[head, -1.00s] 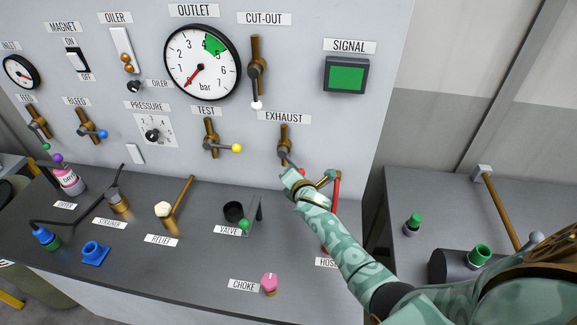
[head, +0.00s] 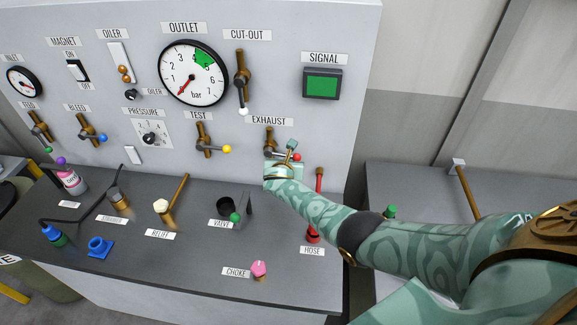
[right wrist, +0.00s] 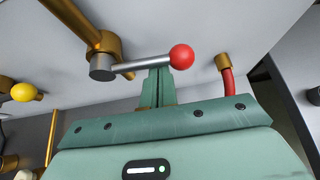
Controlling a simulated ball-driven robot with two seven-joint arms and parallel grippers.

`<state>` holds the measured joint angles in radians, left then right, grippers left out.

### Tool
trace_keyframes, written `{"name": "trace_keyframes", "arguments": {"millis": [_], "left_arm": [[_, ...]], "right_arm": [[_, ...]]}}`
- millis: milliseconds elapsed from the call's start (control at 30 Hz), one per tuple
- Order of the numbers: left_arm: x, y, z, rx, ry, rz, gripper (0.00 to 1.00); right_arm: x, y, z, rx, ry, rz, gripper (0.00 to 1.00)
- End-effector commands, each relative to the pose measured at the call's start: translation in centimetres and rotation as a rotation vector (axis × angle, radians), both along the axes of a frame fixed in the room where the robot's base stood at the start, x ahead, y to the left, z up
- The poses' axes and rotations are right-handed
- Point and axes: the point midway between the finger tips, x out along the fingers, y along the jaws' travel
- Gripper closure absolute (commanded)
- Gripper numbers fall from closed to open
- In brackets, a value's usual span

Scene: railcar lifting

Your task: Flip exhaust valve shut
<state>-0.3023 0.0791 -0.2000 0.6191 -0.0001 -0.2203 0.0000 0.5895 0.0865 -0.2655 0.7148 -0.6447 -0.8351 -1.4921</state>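The exhaust valve (head: 269,136) is a brass pipe fitting on the panel below the EXHAUST label. In the right wrist view its grey lever (right wrist: 140,66) ends in a red knob (right wrist: 181,57) and lies across the brass pipe, pointing right. In the head view my gripper partly covers the lever. My right gripper (head: 291,146) is at the lever; in the right wrist view its fingers (right wrist: 158,80) look closed together, right against the lever's underside near the knob, not around it. My left gripper is out of view.
A red hose (head: 318,190) rises just right of my right gripper. The test valve (head: 202,138) with a yellow knob is to the left, the cut-out valve (head: 241,78) above. The dark desk (head: 190,250) holds a pink choke knob (head: 259,268) and other fittings.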

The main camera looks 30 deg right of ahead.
Motion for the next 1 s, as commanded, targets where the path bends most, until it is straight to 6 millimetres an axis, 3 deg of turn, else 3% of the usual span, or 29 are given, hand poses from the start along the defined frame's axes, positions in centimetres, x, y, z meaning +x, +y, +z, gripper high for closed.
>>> {"name": "trace_keyframes", "arguments": {"millis": [767,867,1000], "left_arm": [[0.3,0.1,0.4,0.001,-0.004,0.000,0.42],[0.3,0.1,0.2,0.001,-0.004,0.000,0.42],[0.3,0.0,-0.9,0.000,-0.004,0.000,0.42]], "right_arm": [[0.4,0.0,0.6,-0.062,0.044,0.002,1.00],[0.3,-0.1,0.2,-0.061,0.045,0.001,1.00],[-0.4,-1.1,-1.8,-0.064,0.047,-0.002,1.00]]}}
